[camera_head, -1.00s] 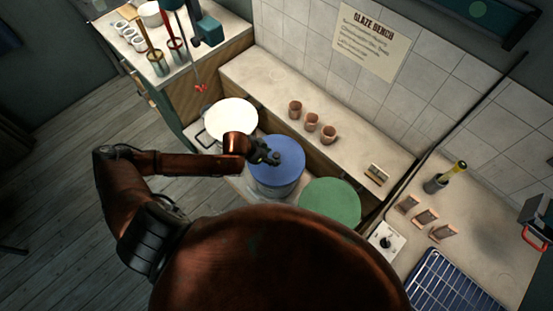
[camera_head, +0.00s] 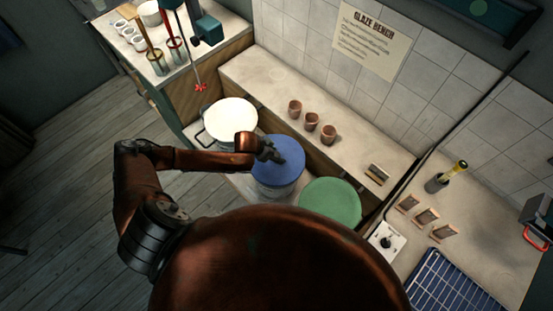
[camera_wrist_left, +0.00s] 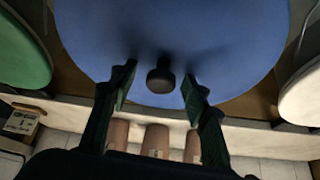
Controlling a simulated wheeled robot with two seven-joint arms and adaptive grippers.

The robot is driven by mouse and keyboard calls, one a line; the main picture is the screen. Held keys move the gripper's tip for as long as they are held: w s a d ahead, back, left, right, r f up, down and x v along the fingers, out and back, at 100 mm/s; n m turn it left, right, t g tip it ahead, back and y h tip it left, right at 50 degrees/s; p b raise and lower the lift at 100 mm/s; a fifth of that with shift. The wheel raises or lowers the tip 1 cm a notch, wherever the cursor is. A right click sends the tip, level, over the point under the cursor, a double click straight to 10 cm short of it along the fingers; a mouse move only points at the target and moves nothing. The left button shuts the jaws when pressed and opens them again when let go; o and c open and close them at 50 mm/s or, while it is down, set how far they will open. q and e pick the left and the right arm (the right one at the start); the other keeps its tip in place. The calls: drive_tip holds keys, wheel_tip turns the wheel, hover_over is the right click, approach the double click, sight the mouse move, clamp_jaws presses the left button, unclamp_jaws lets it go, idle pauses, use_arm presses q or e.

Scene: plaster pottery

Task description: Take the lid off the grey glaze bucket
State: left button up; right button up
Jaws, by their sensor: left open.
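A bucket (camera_head: 277,190) with a pale grey body and a blue lid (camera_head: 290,168) stands in the middle of a row of three lidded buckets. My left gripper (camera_head: 276,156) is over this blue lid. In the left wrist view the lid (camera_wrist_left: 215,35) fills the top, and a small dark knob (camera_wrist_left: 161,78) stands out from it. My left gripper (camera_wrist_left: 158,83) is open, its fingertips on either side of the knob with gaps showing. A white lid (camera_head: 231,117) is to the left, a green lid (camera_head: 330,202) to the right. My right gripper is not in view.
Several clay cups (camera_head: 311,121) stand on the ledge behind the buckets. A bench with brushes and small white cups is at the back left. A counter with a blue rack (camera_head: 445,285) and a brush pot is at the right.

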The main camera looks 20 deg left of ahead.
use_arm(q)
clamp_jaws()
idle(0.4)
drive_tip(key=shift+r, duration=0.15)
